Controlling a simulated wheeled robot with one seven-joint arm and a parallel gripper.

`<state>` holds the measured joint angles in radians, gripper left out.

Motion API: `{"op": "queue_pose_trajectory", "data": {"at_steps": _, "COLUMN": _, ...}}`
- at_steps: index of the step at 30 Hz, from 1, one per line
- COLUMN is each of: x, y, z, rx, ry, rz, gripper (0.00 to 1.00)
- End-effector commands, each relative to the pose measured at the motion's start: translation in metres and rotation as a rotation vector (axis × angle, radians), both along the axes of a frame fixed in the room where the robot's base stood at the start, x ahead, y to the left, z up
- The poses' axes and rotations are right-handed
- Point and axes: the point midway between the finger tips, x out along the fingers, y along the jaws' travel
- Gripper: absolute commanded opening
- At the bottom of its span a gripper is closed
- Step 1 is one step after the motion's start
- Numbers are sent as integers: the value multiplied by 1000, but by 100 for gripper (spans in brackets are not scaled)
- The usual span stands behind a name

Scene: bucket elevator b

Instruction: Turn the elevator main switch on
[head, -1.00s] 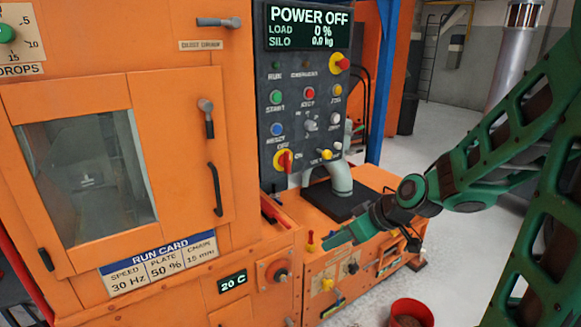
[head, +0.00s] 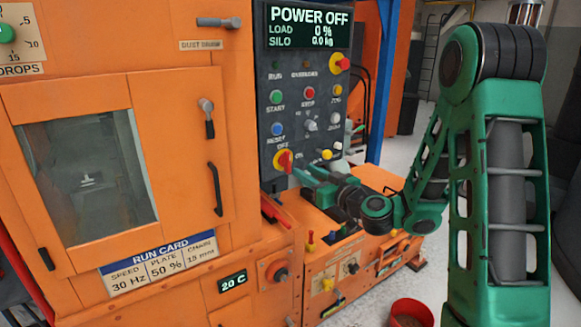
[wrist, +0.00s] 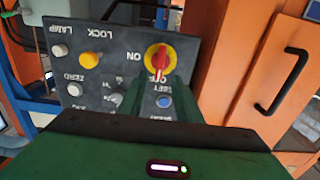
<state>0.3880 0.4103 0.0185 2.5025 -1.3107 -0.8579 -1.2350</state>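The main switch is a red handle on a yellow round plate (head: 284,161) at the lower left of the grey control panel. In the wrist view the switch (wrist: 159,57) shows upside down, with its handle toward the OFF label; ON is marked to one side. The display (head: 308,27) reads POWER OFF. My gripper (head: 303,172) points at the panel just right of the switch in the head view. In the wrist view my gripper (wrist: 158,90) has its green fingers apart, with panel showing between them and the switch just beyond. Touch is not visible.
Close by on the panel are a blue button (head: 277,129), a yellow knob (head: 327,155) and several other knobs. A black door handle (head: 215,188) stands out from the orange cabinet at left. A red bucket (head: 411,313) stands on the floor.

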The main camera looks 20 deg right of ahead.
Motion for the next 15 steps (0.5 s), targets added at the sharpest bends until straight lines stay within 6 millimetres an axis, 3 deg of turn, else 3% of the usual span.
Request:
{"op": "queue_pose_trajectory", "data": {"at_steps": 9, "x": 51, "y": 18, "z": 1, "rx": -2, "ry": -4, "rz": 4, "gripper": 31}}
{"op": "queue_pose_trajectory", "data": {"at_steps": 15, "x": 68, "y": 23, "z": 0, "rx": -2, "ry": -2, "rz": 2, "gripper": 31}}
